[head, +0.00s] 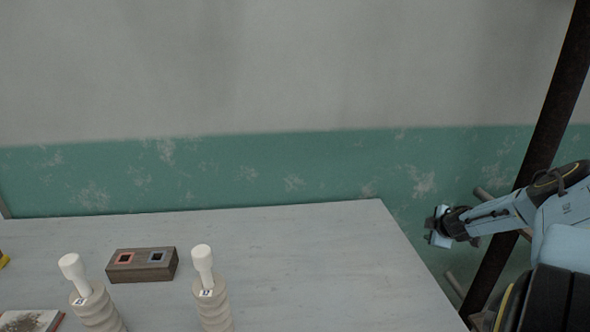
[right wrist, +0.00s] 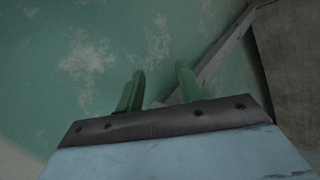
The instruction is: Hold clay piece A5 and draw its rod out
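Two ribbed beige clay pieces stand upright at the bottom of the head view, a left one (head: 100,311) and a right one (head: 214,311). A white rod with a thicker head stands out of the top of each: the left rod (head: 73,267) leans a little left, and the right rod (head: 203,259) is nearly upright. Each piece has a small label, too small to read, so I cannot tell which is A5. My right gripper (head: 438,227) is off the table's right side, far from both pieces. Its fingers stand apart and empty in the right wrist view (right wrist: 159,88). My left gripper is not seen.
A dark block (head: 142,273) with a red-rimmed and a blue-rimmed square hole lies behind and between the pieces. A flat printed item (head: 32,320) lies at bottom left. The grey table (head: 330,270) is clear on the right. A dark slanted post (head: 553,110) stands beside my right arm.

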